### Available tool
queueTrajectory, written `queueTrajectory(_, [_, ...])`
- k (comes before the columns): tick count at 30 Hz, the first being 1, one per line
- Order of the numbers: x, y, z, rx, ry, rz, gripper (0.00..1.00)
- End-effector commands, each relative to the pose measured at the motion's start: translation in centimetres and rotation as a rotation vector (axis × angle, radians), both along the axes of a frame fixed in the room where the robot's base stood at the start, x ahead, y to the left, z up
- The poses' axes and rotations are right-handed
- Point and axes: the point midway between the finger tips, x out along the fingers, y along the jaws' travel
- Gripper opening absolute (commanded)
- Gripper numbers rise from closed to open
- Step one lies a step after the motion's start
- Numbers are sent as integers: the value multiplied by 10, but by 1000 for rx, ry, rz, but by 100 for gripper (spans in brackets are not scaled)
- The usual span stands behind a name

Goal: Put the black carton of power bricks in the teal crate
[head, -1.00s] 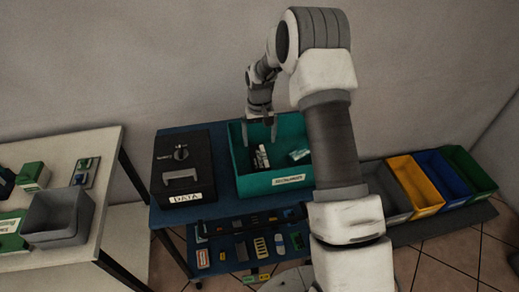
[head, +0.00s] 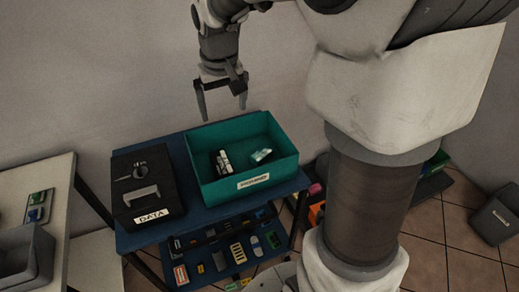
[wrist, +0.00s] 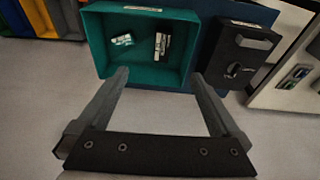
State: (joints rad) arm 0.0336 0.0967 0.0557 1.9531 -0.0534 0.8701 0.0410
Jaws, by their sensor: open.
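The teal crate (head: 218,192) stands on the blue top of a cart, and it also shows in the wrist view (wrist: 140,62). A small dark item with white faces (head: 222,163) lies inside on the crate floor; it may be the black carton of power bricks, but it is too small to be sure. It also shows in the wrist view (wrist: 161,44). A pale teal-and-white item (head: 261,155) lies apart from it in the crate. My gripper (head: 224,113) is open and empty, above the crate's back edge. Its spread fingers (wrist: 159,73) hold nothing.
A black box labelled DATA (head: 146,190) stands left of the crate on the cart. A lower shelf (head: 225,250) holds several small parts. A pale table with a grey bin (head: 22,255) is at the left. The wall is behind; my arm hides much of the right.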

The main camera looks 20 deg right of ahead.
Motion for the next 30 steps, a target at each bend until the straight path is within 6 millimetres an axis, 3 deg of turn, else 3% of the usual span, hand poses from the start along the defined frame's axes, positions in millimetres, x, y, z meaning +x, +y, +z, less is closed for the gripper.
queueTrajectory(3, [-33, 0, 25, 0, -46, -1, 100])
queueTrajectory(9, [-89, 0, 50, 2, -114, 1, 100])
queueTrajectory(18, [-168, -1, 61, 16, -215, -5, 100])
queueTrajectory(24, [-200, -1, 55, 28, -257, -3, 100])
queueTrajectory(30, [-210, 0, 52, 33, -269, -1, 100])
